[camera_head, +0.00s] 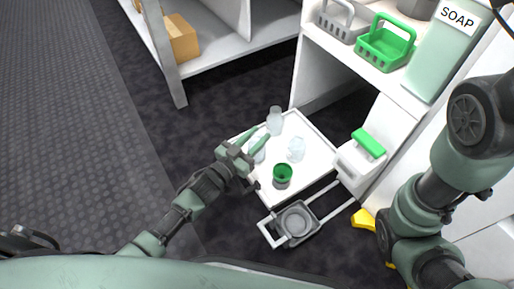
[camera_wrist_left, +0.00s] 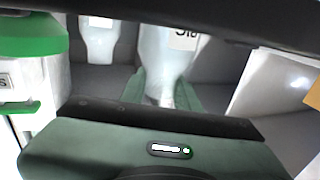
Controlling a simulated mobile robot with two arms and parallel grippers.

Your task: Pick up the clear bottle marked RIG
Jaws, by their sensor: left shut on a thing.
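My left gripper (camera_head: 258,134) reaches in from the left over the white tray (camera_head: 312,133). It is shut on a clear bottle (camera_wrist_left: 168,55), whose narrow end lies between the green fingers. The dark lettering on its white label is only partly visible in the left wrist view. In the head view, a clear bottle body (camera_head: 258,153) shows just below the fingers, partly hidden by them. Another clear bottle (camera_head: 275,121) stands at the tray's far side, close to the fingertips. My right arm shows at the right, but its gripper is out of view.
A clear vessel (camera_head: 296,149) and a green cup (camera_head: 282,172) stand near on the tray. A green-topped white unit (camera_head: 368,142) is to the right. Baskets (camera_head: 386,46) and a soap box (camera_head: 441,50) are above.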

